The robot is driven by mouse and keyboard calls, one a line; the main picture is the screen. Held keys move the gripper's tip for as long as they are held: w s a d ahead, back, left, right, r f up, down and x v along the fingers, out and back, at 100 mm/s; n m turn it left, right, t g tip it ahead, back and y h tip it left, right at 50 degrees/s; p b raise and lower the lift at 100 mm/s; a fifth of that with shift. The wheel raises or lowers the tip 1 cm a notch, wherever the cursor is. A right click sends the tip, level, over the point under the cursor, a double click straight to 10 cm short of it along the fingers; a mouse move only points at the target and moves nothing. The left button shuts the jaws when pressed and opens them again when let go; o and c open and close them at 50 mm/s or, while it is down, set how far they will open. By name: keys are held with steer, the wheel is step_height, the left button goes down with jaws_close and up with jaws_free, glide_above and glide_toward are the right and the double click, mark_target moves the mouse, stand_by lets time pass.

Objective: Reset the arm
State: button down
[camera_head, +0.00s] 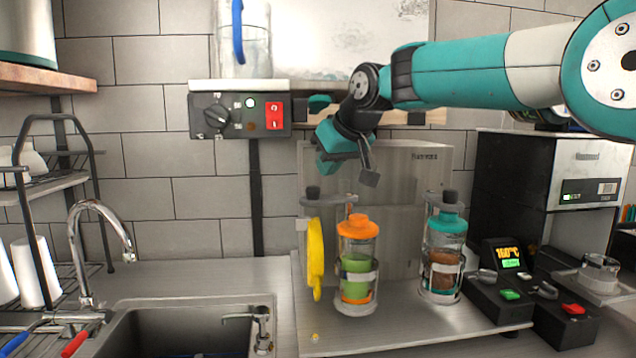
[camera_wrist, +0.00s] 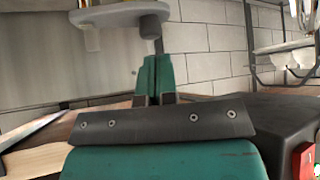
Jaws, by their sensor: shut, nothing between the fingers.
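My gripper (camera_head: 327,165) is raised in front of the back wall, above the metal stand's left side in the head view. In the wrist view its teal fingers (camera_wrist: 155,72) are together with nothing between them. A clear cup with an orange lid (camera_head: 358,228) and green contents stands upright on the stand (camera_head: 415,328). A second cup with a teal lid (camera_head: 447,224) and brown contents stands to its right. The gripper is apart from both cups. My arm reaches in from the upper right.
A black control box with a red switch (camera_head: 273,115) is on the wall left of my gripper. A yellow handle (camera_head: 315,258) is beside the orange-lidded cup. A sink (camera_head: 185,330) and dish rack are left; a dark machine (camera_head: 545,180) stands right.

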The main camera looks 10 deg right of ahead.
steer(key=shift+s+d+r, duration=0.2)
steer(key=shift+s+r, duration=0.15)
steer(key=shift+r, duration=0.1)
steer(key=shift+s, duration=0.1)
steer(key=s+d+f+g, duration=0.1)
steer(key=s+f, duration=0.5)
steer(key=s, duration=0.6)
steer(key=s+d+f+n+g, duration=0.1)
steer(key=s+f+g, duration=0.3)
steer(key=s, duration=0.9)
steer(key=s+d+f+g, duration=0.2)
steer(key=s+f, duration=0.6)
steer(key=s, duration=0.5)
steer(key=shift+d+f, duration=0.25)
steer(key=shift+f, duration=0.05)
